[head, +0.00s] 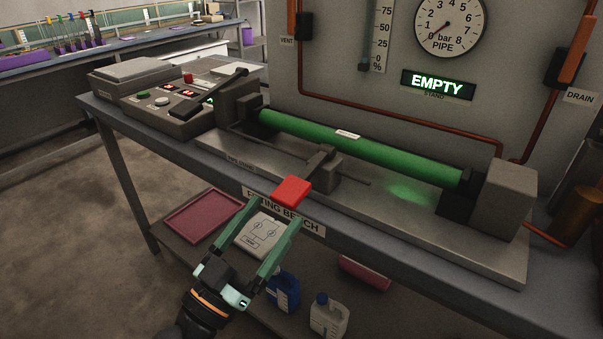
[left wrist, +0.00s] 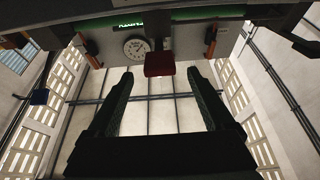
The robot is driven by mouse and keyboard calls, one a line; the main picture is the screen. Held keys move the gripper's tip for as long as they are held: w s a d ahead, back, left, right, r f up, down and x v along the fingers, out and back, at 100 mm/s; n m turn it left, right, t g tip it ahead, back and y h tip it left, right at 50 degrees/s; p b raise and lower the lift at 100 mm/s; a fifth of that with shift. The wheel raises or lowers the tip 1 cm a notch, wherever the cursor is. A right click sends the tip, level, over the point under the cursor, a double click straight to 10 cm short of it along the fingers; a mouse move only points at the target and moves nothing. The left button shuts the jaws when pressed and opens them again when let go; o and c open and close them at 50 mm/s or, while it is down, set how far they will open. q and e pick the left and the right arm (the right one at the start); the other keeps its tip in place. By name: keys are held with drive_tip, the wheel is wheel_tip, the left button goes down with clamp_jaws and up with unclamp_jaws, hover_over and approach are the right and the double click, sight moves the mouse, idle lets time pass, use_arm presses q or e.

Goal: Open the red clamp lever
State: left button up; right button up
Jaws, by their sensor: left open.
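The red clamp lever (head: 292,192) has a red block handle on a dark arm that reaches back to the clamp (head: 322,165) beside the green pipe (head: 365,149). The handle sticks out over the front edge of the test bench. My left gripper (head: 270,208) is open, with its two green fingers pointing up towards the handle. In the left wrist view the red handle (left wrist: 159,64) shows beyond the fingertips, centred between them. The handle looks just past the tips; I cannot tell if a finger touches it. My right gripper is in neither view.
The bench (head: 172,138) carries a control box (head: 175,100) at the left. A panel behind has a pressure dial (head: 450,25) and a lit EMPTY sign (head: 438,85). Below are a maroon tray (head: 203,215), a blue bottle (head: 283,292) and a white bottle (head: 328,318). Open floor lies at left.

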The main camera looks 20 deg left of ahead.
sight(300, 178)
use_arm(q)
drive_tip(key=x, duration=0.3)
drive_tip(key=shift+w+r, duration=0.15)
drive_tip(key=shift+r, duration=0.05)
drive_tip(key=p+x, duration=0.1)
drive_tip(key=x, duration=0.4)
drive_tip(key=shift+f, duration=0.1)
drive_tip(key=shift+w+d, duration=0.25)
drive_tip(key=shift+w, duration=0.25)
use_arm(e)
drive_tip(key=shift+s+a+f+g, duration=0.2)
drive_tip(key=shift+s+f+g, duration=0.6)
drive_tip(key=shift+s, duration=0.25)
use_arm(q)
clamp_jaws()
